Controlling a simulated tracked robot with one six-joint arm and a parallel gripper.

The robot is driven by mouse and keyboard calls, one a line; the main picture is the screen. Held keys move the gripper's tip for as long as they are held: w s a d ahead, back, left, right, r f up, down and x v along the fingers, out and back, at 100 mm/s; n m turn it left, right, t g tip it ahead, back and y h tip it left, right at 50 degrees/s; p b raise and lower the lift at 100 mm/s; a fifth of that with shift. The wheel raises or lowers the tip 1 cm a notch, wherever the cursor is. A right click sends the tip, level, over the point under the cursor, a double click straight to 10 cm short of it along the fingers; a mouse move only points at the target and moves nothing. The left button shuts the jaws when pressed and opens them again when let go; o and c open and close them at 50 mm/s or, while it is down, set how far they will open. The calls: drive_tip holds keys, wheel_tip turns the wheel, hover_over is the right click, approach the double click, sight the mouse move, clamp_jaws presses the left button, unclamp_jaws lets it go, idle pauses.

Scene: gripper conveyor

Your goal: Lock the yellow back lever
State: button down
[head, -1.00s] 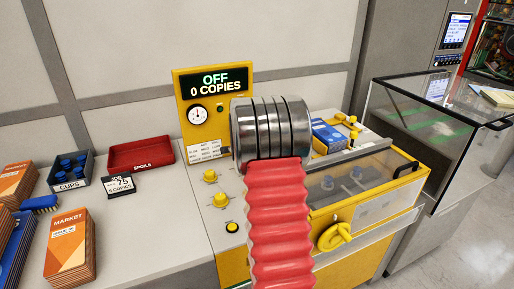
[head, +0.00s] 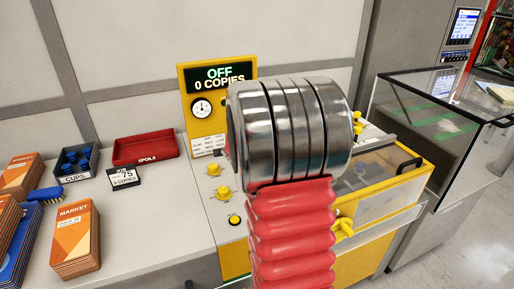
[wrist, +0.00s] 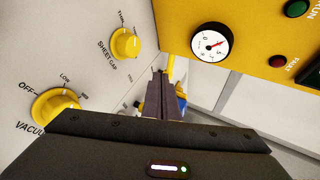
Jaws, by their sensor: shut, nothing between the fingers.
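My gripper (wrist: 158,90) shows in the wrist view with its dark fingers together and nothing between them. It is hidden behind my arm in the head view. Behind the fingertips are a narrow yellow upright part (wrist: 171,70) and a bit of blue; I cannot tell whether the yellow part is the back lever. In the head view, small yellow parts (head: 359,127) show at the machine's back, just right of my arm, mostly hidden. A yellow handle (head: 344,228) on the machine's front is partly covered by my arm. No lever can be clearly made out as the back one.
The yellow panel (head: 187,119) carries a display reading OFF, 0 COPIES and a gauge (wrist: 210,43). Yellow knobs (wrist: 126,43) stand on the pale deck near my gripper. A clear guard (head: 378,172) covers the machine's right part. A red tray (head: 144,148) lies left.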

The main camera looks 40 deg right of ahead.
drive_tip(key=shift+s+a+r, duration=0.3)
drive_tip(key=shift+s+a, duration=0.05)
drive_tip(key=shift+a, duration=0.15)
drive_tip(key=shift+s+r, duration=0.15)
drive_tip(key=shift+d, duration=0.1)
idle(0.3)
drive_tip(key=shift+x, duration=0.8)
drive_tip(key=x, duration=0.7)
drive_tip(key=r+x, duration=0.1)
drive_tip(key=x, duration=0.2)
drive_tip(key=shift+w+d+f, duration=0.1)
drive_tip(key=shift+w+d, duration=0.25)
drive_tip(key=shift+w, duration=0.05)
drive_tip(key=shift+w+d, duration=0.5)
drive_tip(key=shift+d, duration=0.15)
